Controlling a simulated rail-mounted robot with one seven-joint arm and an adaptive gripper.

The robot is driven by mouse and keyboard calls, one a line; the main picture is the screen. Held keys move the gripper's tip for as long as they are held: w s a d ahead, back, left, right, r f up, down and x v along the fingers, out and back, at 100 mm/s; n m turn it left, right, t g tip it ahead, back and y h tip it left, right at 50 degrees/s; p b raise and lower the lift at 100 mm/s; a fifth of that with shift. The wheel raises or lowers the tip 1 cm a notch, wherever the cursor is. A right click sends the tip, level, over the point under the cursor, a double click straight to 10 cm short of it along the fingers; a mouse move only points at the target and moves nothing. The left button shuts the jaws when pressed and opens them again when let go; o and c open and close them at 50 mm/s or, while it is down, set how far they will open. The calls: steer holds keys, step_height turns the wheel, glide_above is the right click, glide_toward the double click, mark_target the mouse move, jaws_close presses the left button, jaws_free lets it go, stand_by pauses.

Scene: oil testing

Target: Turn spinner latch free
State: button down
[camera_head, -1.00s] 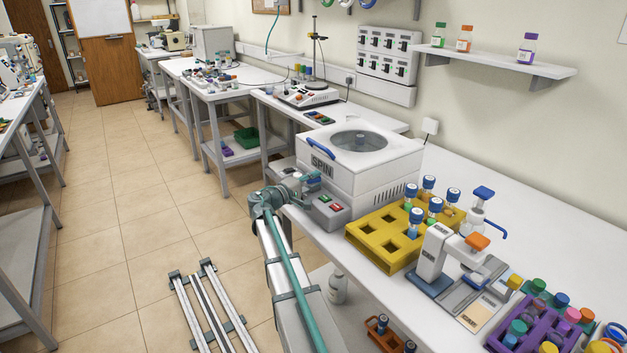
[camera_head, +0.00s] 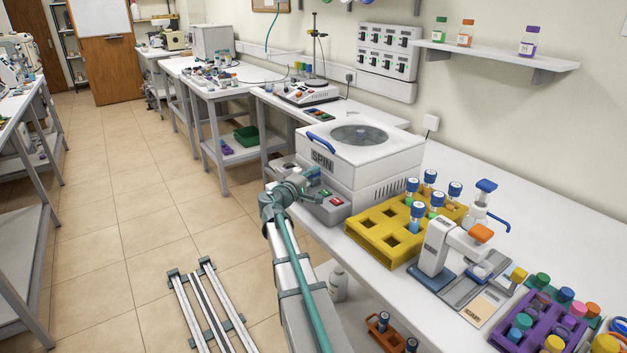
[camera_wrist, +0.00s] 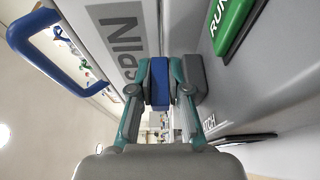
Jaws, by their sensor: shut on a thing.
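The spinner (camera_head: 378,165) is a white box-like machine marked SPIN, with a round window in its closed lid and a blue lid handle (camera_head: 320,144). The handle also shows at the upper left of the wrist view (camera_wrist: 45,55). My gripper (camera_head: 312,178) is at the spinner's front left, by its control panel. In the wrist view my gripper (camera_wrist: 161,82) is shut on a small blue piece, the latch (camera_wrist: 160,92), close to the spinner's front face. The fingers cover its sides. A partly hidden label lies near it.
The green button (camera_wrist: 232,28), marked RUN, is close to the right finger on the grey panel (camera_head: 330,208). A yellow rack (camera_head: 373,247) with blue-capped vials stands right of the spinner. Farther right are a white device (camera_head: 436,245) and a purple rack (camera_head: 500,340).

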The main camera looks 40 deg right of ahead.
steer(key=shift+t, duration=0.3)
steer(key=c, duration=1.4)
jaws_free()
steer(key=v, duration=1.2)
steer(key=shift+r, duration=0.1)
